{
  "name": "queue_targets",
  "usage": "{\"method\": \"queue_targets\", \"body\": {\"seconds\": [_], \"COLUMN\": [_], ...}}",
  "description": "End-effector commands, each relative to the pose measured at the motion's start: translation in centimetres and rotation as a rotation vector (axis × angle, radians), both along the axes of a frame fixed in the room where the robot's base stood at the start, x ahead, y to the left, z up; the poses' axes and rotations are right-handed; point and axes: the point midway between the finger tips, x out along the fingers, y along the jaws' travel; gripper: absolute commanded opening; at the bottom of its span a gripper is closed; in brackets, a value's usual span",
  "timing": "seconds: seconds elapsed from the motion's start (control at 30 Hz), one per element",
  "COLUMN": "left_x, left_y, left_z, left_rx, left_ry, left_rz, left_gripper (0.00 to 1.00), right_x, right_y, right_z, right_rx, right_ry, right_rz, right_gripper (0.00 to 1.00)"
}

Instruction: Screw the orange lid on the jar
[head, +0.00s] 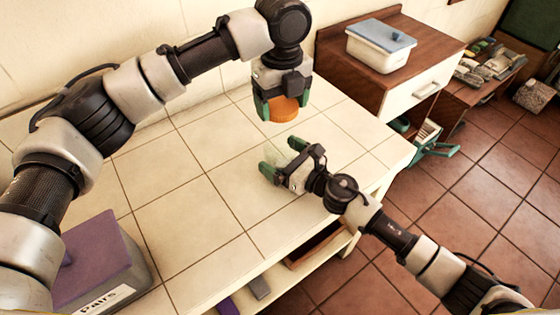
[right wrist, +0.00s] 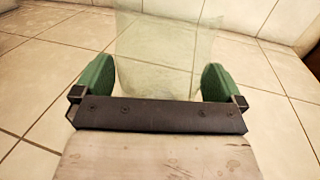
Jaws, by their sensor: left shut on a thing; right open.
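The orange lid (head: 284,109) is in my left gripper (head: 277,108), which is shut on it above the tiled counter. The jar is clear glass and hard to make out in the head view (head: 296,147). In the right wrist view the jar (right wrist: 165,50) stands on the tiles between the green fingers of my right gripper (right wrist: 165,82). My right gripper (head: 283,164) is open, with a finger on each side of the jar. The lid is higher than the jar and apart from it.
A purple-lidded box (head: 95,255) labelled "Pairs" stands at the counter's front left. A white container with a blue lid (head: 380,45) stands on the brown cabinet (head: 425,35) at the back right. The counter's middle (head: 190,200) is clear.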

Motion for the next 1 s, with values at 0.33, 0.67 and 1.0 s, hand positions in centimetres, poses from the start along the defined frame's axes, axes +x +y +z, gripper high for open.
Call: {"method": "queue_targets", "body": {"seconds": [0.33,0.67,1.0], "left_x": [0.0,0.0,0.0], "left_y": [0.0,0.0,0.0], "left_z": [0.0,-0.2,-4.7], "left_rx": [0.0,0.0,0.002], "left_ry": [0.0,0.001,0.003], "left_rz": [0.0,0.0,0.001], "left_gripper": [0.53,0.53,0.53], "right_x": [0.0,0.0,0.0], "right_y": [0.0,-0.1,-0.1], "right_z": [0.0,0.0,0.0], "right_rx": [0.0,0.0,-0.001], "right_ry": [0.0,0.0,0.001], "right_rz": [0.0,0.0,0.0], "right_gripper": [0.68,0.35,0.35]}}
